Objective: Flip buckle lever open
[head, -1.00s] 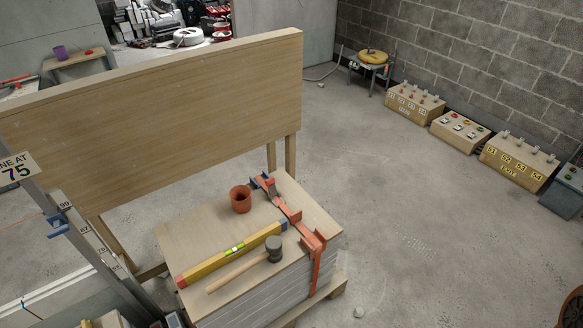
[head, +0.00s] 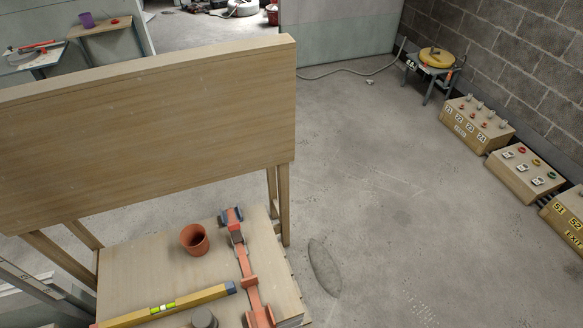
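An orange-red strap (head: 245,265) runs over the top of a stack of boards (head: 140,265) at the bottom of the head view. A red and blue-grey buckle-like fitting (head: 232,216) sits at the strap's far end. I cannot tell which part of it is the lever or how the lever stands. My gripper is not in view.
A terracotta cup (head: 194,241), a yellow level (head: 165,306) and a mallet head (head: 203,319) are on the stack. A wooden panel on legs (head: 150,130) stands behind it. Control boxes (head: 477,124) line the right wall. The floor to the right is clear.

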